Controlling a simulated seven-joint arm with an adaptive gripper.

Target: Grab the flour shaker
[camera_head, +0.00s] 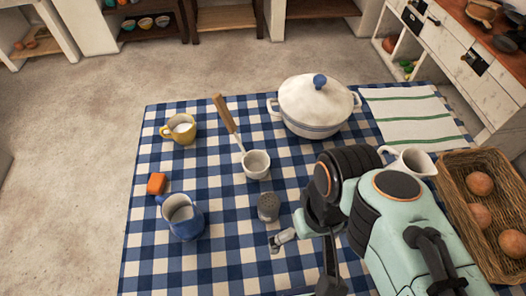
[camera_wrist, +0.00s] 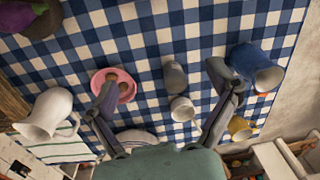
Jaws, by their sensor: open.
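The flour shaker appears to be the small grey metal cylinder (camera_head: 268,207) with a dotted top, standing upright on the blue checked cloth (camera_head: 160,262). In the wrist view the shaker (camera_wrist: 175,77) stands between my two spread fingers, apart from both. My gripper (camera_head: 303,255) is open and empty, just right of and in front of the shaker in the head view. In the wrist view my gripper (camera_wrist: 163,78) has one finger to each side of it. My arm hides part of the cloth at the lower right in the head view.
A white ladle (camera_head: 256,165) lies close behind the shaker. A blue jug (camera_head: 182,217) and orange block (camera_head: 157,184) are left, a yellow mug (camera_head: 179,129) behind. A pot (camera_head: 316,106), white pitcher (camera_head: 413,162) and basket (camera_head: 490,243) stand right. A pink bowl (camera_wrist: 101,78) is near one finger.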

